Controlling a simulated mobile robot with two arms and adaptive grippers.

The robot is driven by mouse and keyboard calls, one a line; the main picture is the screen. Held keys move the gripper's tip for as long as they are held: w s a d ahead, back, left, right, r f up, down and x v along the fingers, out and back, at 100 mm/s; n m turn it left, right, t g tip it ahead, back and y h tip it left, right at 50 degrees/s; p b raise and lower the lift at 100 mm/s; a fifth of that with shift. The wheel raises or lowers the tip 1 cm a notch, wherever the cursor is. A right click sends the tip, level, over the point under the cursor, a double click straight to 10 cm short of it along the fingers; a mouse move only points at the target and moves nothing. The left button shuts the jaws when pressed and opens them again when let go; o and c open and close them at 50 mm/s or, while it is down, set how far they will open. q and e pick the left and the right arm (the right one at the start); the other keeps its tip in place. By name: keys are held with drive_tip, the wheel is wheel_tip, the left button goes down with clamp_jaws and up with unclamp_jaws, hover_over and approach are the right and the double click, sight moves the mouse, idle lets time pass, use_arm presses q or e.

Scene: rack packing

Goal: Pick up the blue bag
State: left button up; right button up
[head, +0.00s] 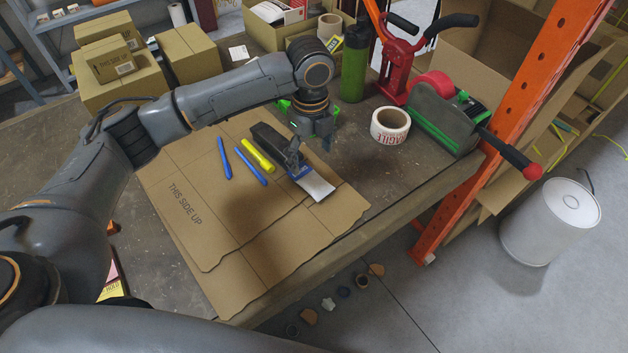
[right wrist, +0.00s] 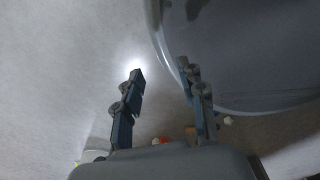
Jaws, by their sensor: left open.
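I cannot make out a clear blue bag in either view. A flat item with a black body, a blue band and a white end (head: 318,186) lies on the cardboard sheet in the head view. My left gripper (head: 312,153) is open, pointing down close over this item and partly covering it. Whether a finger touches it I cannot tell. My right gripper (right wrist: 161,70) shows in the right wrist view with its fingers apart and nothing between them.
Blue pens (head: 224,158) and a yellow marker (head: 257,155) lie left of the item. A tape roll (head: 390,126), green bottle (head: 354,65) and tape dispenser (head: 445,118) stand behind and right. An orange rack post (head: 510,130) rises at the right. Small objects lie on the floor below.

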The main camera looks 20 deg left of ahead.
sight(310, 178)
use_arm(q)
drive_tip(key=f, duration=0.3)
drive_tip(key=shift+w+a+f, duration=0.1)
drive_tip(key=shift+w+f, duration=0.1)
drive_tip(key=shift+f, duration=0.1)
drive_tip(key=f, duration=0.3)
drive_tip(key=shift+a+f+p, duration=0.2)
drive_tip(key=shift+f+p, duration=0.1)
drive_tip(key=shift+f, duration=0.4)
drive_tip(key=c, duration=1.3)
drive_tip(key=shift+c, duration=0.2)
use_arm(e)
drive_tip(key=w, duration=0.3)
drive_tip(key=shift+a+r, duration=0.15)
drive_tip(key=shift+r, duration=0.25)
drive_tip(key=shift+r, duration=0.15)
